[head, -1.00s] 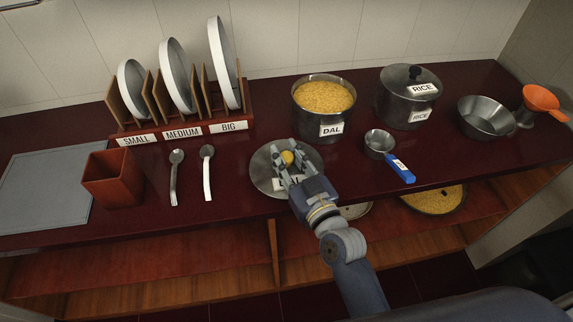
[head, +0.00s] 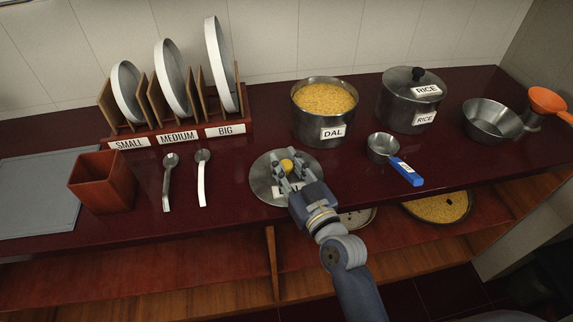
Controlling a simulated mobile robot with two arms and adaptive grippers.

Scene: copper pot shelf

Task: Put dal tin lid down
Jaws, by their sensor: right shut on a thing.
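The fingers partly hide a white label on the lid. The dal tin (head: 318,129) stands open behind the lid, full of yellow dal. My left gripper is out of view.
Two spoons (head: 202,178) and a red-brown square holder (head: 100,183) are to the left. A measuring cup with a blue handle (head: 406,171) lies to the right. The lidded rice pot (head: 398,111) and a plate rack (head: 180,134) stand behind. The counter's front edge is close.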

